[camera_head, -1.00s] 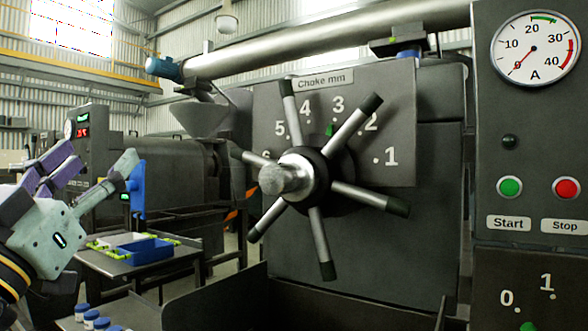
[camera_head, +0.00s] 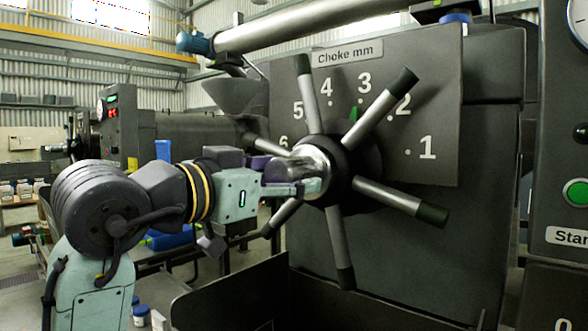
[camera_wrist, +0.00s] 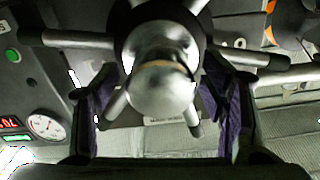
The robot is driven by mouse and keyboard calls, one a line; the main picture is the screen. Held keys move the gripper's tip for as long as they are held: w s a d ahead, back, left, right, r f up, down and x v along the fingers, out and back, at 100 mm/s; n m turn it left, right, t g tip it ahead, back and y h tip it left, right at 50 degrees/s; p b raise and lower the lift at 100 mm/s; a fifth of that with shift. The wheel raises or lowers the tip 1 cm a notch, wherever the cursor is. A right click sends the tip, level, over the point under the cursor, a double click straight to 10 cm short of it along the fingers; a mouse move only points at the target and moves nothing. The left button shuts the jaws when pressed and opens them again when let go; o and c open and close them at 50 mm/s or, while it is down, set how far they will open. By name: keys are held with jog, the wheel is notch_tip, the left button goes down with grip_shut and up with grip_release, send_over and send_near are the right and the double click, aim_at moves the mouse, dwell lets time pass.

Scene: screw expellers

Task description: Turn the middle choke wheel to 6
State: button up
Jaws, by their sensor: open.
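The middle choke wheel (camera_head: 340,170) has a dark hub, several metal spokes with dark tips and a rounded metal knob at its centre. Its dial plate (camera_head: 440,115) reads "Choke mm" with numbers 1 to 6. A green pointer (camera_head: 354,113) shows near the 3; the 6 is partly behind a spoke. My gripper (camera_head: 300,183) is open at the front of the wheel, by the knob. In the wrist view, the knob (camera_wrist: 160,88) sits between the two spread fingers of my gripper (camera_wrist: 162,100), with gaps on both sides. Contact cannot be told.
A dark tray wall (camera_head: 230,295) runs below the wheel. The control panel with a green start button (camera_head: 577,192) stands at right. Another machine (camera_head: 185,140) and a blue bin (camera_head: 170,240) are behind my arm at left.

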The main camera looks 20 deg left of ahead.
jog(key=shift+x, duration=1.2)
jog(key=shift+c, duration=0.5)
grip_shut()
